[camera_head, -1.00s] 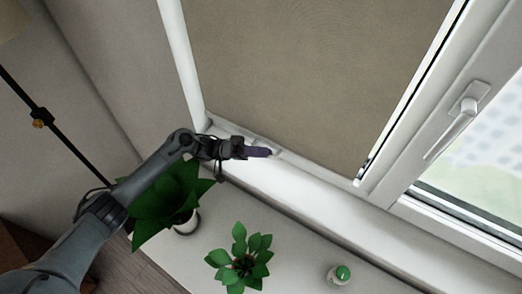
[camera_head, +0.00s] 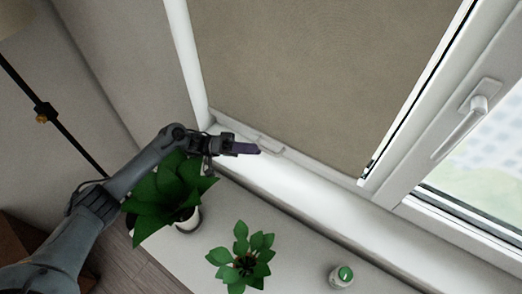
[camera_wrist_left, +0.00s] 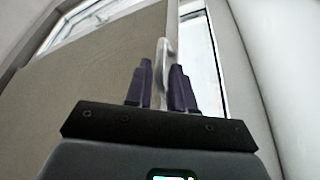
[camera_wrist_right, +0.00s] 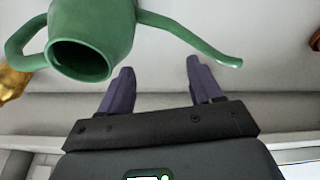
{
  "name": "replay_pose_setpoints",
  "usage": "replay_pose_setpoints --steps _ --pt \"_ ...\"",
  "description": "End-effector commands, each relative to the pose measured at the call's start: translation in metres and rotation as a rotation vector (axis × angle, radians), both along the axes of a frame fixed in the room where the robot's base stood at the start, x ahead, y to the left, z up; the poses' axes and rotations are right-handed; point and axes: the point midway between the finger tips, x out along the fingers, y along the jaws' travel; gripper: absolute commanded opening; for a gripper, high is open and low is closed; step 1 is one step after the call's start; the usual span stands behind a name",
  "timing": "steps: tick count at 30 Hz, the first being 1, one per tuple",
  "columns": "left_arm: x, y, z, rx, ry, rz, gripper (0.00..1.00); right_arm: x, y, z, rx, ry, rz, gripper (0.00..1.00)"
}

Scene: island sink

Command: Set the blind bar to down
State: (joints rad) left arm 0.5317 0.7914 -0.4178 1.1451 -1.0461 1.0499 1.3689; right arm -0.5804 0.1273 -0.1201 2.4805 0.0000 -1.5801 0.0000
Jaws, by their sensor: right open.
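The tan blind (camera_head: 300,70) covers most of the left window pane, its lower edge close to the bottom of the frame. The pale blind bar (camera_head: 270,147) runs along that edge and has a small grip on it. My left gripper (camera_head: 258,150) is at this grip, near the bar's left part. In the left wrist view a pale, thin piece (camera_wrist_left: 161,70) shows between the left gripper's dark fingers (camera_wrist_left: 162,68), which are partly apart; contact is unclear. My right gripper (camera_wrist_right: 158,68) is open and empty in the right wrist view, away from the blind.
A green watering can (camera_wrist_right: 95,30) is close beyond the right fingers. A leafy plant (camera_head: 168,190) sits under my left arm. A smaller plant (camera_head: 242,258) and a small green-topped jar (camera_head: 341,275) stand on the sill. The window handle (camera_head: 470,112) is at right.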

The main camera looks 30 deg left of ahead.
Motion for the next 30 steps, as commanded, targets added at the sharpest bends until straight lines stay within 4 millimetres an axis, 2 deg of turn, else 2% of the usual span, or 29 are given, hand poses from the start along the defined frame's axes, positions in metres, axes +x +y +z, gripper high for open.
replay_pose_setpoints --steps 6,12,24,26,30 --pt "-0.010 0.036 -0.010 0.003 0.001 0.003 0.23 0.000 0.001 -0.014 0.002 0.000 -0.001 0.64" --pt "-0.017 0.054 -0.014 0.001 0.000 0.001 0.23 0.000 0.002 -0.021 0.007 0.000 -0.004 0.64" --pt "-0.019 0.060 -0.013 -0.001 0.000 0.001 0.23 0.000 0.003 -0.022 0.011 0.001 -0.007 0.64" --pt "-0.019 0.060 -0.013 -0.001 0.000 0.001 0.32 0.000 0.002 -0.021 0.011 0.001 -0.007 0.64" --pt "-0.018 0.059 -0.005 -0.001 0.000 0.000 0.33 0.000 0.002 -0.014 0.010 0.001 -0.007 0.64"
